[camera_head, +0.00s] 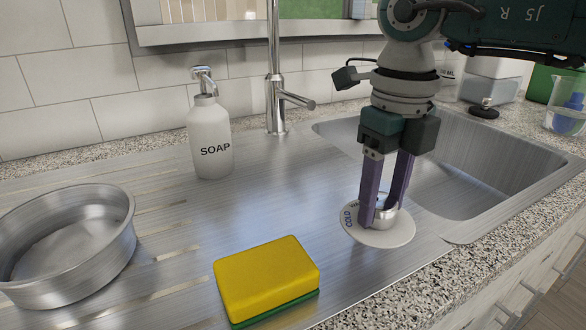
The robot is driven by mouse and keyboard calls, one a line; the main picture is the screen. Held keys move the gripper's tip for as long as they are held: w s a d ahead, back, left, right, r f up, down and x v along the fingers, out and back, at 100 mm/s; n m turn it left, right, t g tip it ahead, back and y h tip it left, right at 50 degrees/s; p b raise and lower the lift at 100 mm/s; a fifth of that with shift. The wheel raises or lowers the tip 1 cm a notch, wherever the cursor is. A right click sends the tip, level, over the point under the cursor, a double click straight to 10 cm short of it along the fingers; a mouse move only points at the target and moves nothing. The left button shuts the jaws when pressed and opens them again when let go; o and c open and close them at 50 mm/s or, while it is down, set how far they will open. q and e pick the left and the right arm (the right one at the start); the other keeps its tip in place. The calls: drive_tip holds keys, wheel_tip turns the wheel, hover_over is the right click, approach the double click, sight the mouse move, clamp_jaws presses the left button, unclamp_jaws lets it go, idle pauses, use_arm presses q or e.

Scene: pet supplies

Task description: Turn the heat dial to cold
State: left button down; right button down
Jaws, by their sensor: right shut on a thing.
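The heat dial is a white round plate (388,236) with a metal knob (386,219) in its middle, lying on the steel drainboard beside the sink basin. The word COLD shows on the plate's left edge; other lettering near the top is mostly hidden by my fingers. My right gripper (380,217) comes down from above, with its two purple fingers on either side of the knob, shut on it. My left gripper is not in view.
A yellow and green sponge (266,278) lies left of the dial. A soap bottle (210,135) and the tap (277,110) stand behind. A metal bowl (120,225) is at far left. The sink basin (470,165) is right of the dial.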

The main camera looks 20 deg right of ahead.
sight(382, 200)
drive_tip(key=shift+n, duration=0.9)
drive_tip(key=shift+r, duration=0.1)
drive_tip(key=shift+c, duration=1.2)
unclamp_jaws()
wheel_tip(382, 200, up, 10)
